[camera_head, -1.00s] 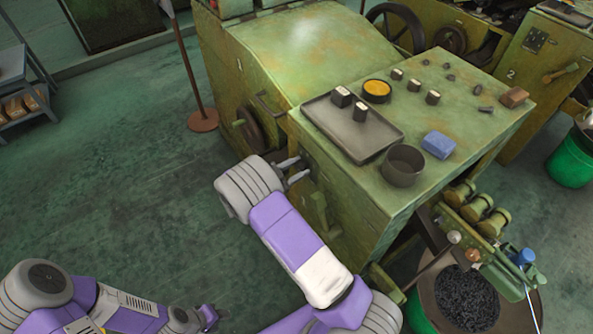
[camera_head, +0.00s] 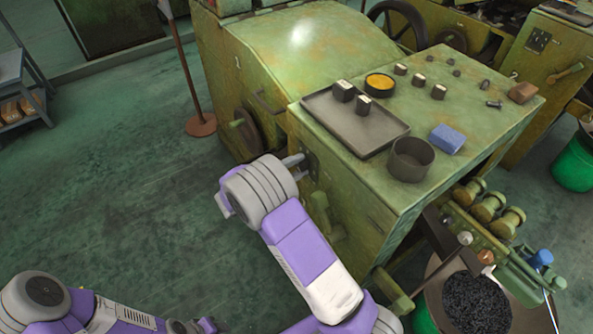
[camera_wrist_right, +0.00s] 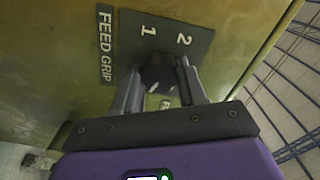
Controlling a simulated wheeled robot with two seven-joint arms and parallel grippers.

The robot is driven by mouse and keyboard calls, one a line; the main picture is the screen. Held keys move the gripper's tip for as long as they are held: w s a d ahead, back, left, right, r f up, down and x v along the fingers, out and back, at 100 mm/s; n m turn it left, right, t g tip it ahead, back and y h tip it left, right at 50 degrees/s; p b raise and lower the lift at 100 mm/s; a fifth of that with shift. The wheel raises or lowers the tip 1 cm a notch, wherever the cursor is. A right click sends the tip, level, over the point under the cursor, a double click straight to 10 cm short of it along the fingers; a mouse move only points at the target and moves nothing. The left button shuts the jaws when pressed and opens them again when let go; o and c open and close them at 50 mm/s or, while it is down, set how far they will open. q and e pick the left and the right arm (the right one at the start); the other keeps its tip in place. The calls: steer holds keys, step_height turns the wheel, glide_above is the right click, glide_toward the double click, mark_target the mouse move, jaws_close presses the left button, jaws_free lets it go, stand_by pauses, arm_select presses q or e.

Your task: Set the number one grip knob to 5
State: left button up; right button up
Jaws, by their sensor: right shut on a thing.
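My right gripper (camera_wrist_right: 160,92) is shut on the knob, one finger on each side. In the head view my right gripper (camera_head: 299,168) is at the side of the green machine marked 1 (camera_head: 300,45), and the knob is hidden there. My left gripper (camera_head: 206,326) shows only in part at the bottom edge, away from the machine.
On the machine's top stand a grey tray (camera_head: 335,128) with small dark blocks, a dark round bowl (camera_head: 410,160), a blue block (camera_head: 447,138) and a yellow dish (camera_head: 380,83). A handwheel (camera_head: 250,133) is left of my right gripper.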

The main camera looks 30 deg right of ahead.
steer(key=shift+d+r+m+b, duration=0.1)
steer(key=shift+m+b, duration=0.35)
steer(key=shift+m, duration=0.45)
steer(key=o, duration=1.1)
steer(key=shift+c, duration=0.2)
steer(key=a+p, duration=0.1)
steer(key=a, duration=0.6)
steer(key=shift+s+a+p, duration=0.3)
steer(key=shift+s+a, duration=0.05)
